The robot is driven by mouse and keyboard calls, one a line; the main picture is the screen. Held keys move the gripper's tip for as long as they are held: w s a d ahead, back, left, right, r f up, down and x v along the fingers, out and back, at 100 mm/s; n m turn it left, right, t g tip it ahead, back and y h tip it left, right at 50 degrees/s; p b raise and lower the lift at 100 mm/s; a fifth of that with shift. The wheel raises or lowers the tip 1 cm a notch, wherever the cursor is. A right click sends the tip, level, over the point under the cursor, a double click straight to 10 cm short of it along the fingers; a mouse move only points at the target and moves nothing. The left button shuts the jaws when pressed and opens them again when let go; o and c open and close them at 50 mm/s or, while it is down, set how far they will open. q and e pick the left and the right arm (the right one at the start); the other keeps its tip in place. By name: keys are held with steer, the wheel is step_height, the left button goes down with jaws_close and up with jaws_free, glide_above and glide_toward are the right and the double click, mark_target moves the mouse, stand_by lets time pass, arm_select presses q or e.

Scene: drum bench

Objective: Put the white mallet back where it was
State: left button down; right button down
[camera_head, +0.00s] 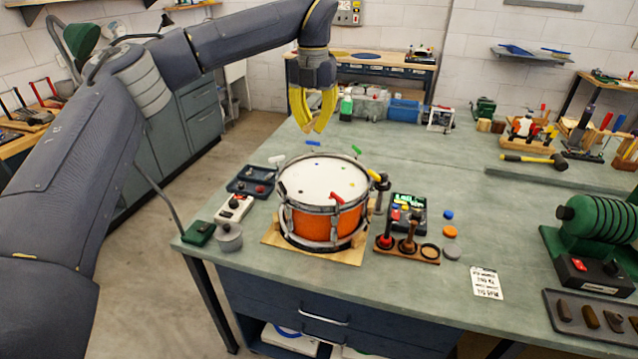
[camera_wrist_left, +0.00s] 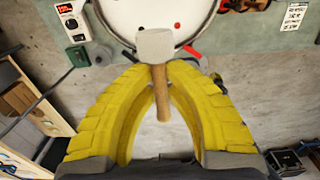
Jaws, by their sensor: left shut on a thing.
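My left gripper (camera_head: 313,128) has yellow fingers and hangs above and behind the drum (camera_head: 322,215). In the left wrist view, the white mallet (camera_wrist_left: 155,45), with a pale block head and wooden handle, lies between the fingers (camera_wrist_left: 160,70). The gripper is shut on it. A wooden rack (camera_head: 408,258) stands right of the drum. It holds a red-based upright tool (camera_head: 386,236) and a brown one (camera_head: 408,238). Its rightmost ring (camera_head: 430,252) is empty. My right gripper is not in view.
A green-screen device (camera_head: 409,210) is behind the rack.

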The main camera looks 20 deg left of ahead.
mark_target(314, 197)
arm_select(q)
step_height(314, 197, down, 20)
steer(key=shift+r, duration=0.25)
stand_by(0.6)
steer(key=shift+f, duration=0.2)
steer(key=c, duration=1.9)
jaws_free()
steer(key=o, duration=0.4)
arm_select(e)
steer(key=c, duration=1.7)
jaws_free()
arm_select(q)
step_height(314, 197, up, 17)
steer(key=shift+r, duration=0.2)
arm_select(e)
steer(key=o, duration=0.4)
